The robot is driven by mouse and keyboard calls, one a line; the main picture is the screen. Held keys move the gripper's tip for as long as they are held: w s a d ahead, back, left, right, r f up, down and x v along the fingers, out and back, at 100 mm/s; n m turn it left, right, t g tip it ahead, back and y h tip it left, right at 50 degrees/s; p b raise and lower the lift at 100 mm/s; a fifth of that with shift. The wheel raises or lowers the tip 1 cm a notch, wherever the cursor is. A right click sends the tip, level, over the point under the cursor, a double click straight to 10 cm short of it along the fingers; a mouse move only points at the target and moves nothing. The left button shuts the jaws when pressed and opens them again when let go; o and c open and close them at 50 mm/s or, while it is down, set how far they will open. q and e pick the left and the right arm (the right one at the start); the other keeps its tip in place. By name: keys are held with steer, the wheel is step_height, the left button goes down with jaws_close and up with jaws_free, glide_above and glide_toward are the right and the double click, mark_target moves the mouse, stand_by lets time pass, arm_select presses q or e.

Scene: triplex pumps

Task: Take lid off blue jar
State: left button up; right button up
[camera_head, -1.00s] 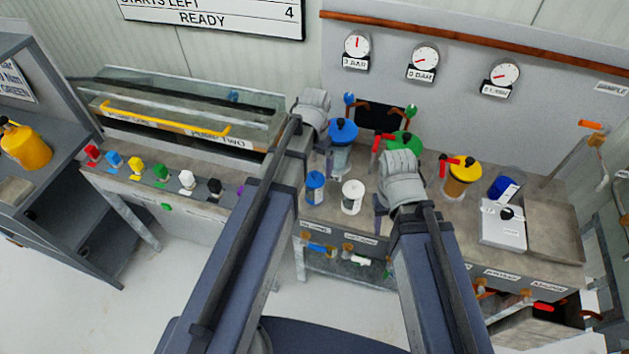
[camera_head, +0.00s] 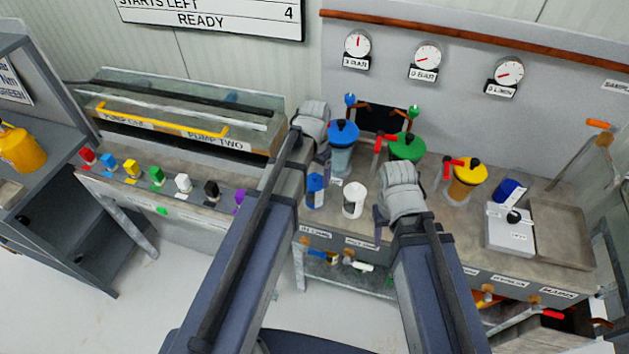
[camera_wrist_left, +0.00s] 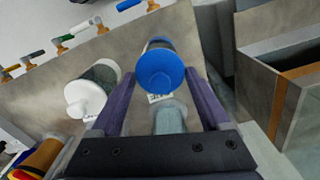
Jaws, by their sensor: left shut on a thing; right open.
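The small blue jar (camera_head: 315,196) stands at the bench front, left of the white jar (camera_head: 353,200). My left gripper (camera_head: 320,174) reaches down over it. In the left wrist view my left gripper (camera_wrist_left: 162,74) has its purple fingers against both sides of the round blue lid (camera_wrist_left: 160,66). Part of the jar body (camera_wrist_left: 158,43) shows beyond the lid; I cannot tell whether there is a gap between them. My right gripper (camera_head: 380,226) is open and empty, right of the white jar.
A larger glass jar with a blue lid (camera_head: 343,134) stands close behind. Green-lidded (camera_head: 407,146) and yellow-lidded (camera_head: 468,178) jars with red handles stand to the right. A glass-fronted tank (camera_head: 180,115) is at left. A white box (camera_head: 510,228) and a tray (camera_head: 560,235) lie at right.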

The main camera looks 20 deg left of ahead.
arm_select(q)
steer(key=c, duration=0.4)
